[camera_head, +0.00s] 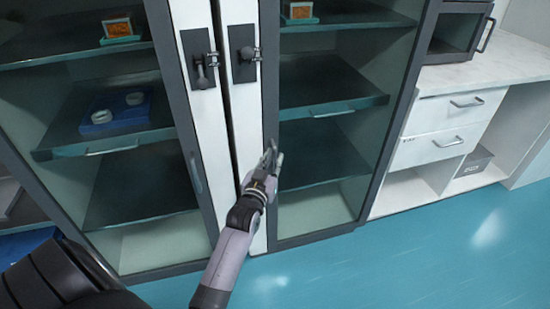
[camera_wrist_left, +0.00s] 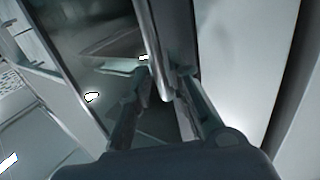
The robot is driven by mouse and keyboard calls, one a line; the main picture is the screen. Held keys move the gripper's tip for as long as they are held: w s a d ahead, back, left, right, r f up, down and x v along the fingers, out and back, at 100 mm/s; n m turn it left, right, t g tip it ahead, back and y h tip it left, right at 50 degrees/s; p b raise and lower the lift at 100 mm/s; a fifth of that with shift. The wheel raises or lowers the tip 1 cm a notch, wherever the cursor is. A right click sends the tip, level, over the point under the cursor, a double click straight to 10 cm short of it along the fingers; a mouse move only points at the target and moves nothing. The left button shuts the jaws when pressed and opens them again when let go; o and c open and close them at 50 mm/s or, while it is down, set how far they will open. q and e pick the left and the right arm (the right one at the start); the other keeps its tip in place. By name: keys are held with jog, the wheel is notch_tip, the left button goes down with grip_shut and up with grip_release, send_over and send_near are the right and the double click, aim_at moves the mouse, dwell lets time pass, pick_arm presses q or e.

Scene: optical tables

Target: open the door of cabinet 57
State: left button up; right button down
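A tall cabinet with glass doors (camera_head: 345,200) stands in front of me in the head view. No number is readable on it. The doors look shut. My left gripper (camera_head: 273,158) is at the inner edge of the right-hand glass door. In the left wrist view, a vertical metal bar handle (camera_wrist_left: 155,45) reaches down between the two fingers of the left gripper (camera_wrist_left: 165,82). The fingers are apart, with a gap beside the handle; contact cannot be told. In the head view the gripper hides most of this handle. My right gripper is not in view.
The left-hand glass door has its own bar handle (camera_head: 195,172). Two dark latches (camera_head: 243,54) sit on the white middle posts. Shelves hold a blue tray (camera_head: 115,115) and small boxes. A white counter with drawers (camera_head: 440,135) stands at right. The blue floor (camera_head: 400,265) in front is clear.

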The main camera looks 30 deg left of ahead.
pick_arm(q)
jog(key=shift+x, duration=0.9)
jog(key=shift+c, duration=0.2)
grip_shut()
